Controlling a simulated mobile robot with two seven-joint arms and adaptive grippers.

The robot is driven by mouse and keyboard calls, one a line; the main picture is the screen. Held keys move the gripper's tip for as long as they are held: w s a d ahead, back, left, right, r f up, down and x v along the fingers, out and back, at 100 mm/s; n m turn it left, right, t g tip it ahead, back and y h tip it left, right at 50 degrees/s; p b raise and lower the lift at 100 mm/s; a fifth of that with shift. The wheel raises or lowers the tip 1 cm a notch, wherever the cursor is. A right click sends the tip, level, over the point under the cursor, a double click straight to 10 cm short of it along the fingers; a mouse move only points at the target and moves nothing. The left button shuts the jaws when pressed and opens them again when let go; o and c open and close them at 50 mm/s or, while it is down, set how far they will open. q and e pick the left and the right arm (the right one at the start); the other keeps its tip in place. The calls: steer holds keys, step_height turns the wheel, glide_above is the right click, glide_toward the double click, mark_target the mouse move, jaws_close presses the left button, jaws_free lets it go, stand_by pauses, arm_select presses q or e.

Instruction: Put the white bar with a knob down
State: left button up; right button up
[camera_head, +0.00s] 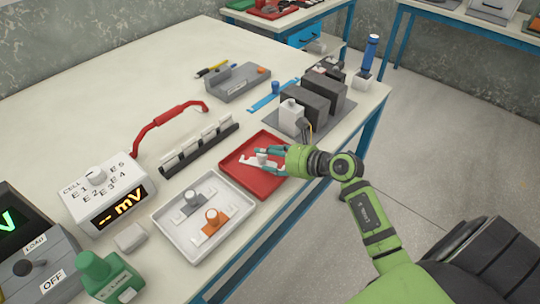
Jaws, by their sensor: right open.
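The white bar with a knob (262,160) lies in the red tray (233,173), with its knob upright. My right gripper (270,158) reaches in from the right over the red tray. Its fingers are open around the knob area of the white bar. I cannot tell whether they touch it. My left gripper is not in view.
A white tray (168,232) beside the red one holds an orange bar (214,222) and a grey bar (193,198) with knobs. Dark battery blocks (305,105) stand behind my gripper. A black rack (200,148) and a mV meter (105,200) stand to the left. The table's far left is clear.

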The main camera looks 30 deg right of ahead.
steer(key=b+v, duration=0.2)
steer(key=v, duration=1)
steer(key=shift+w+r, duration=0.1)
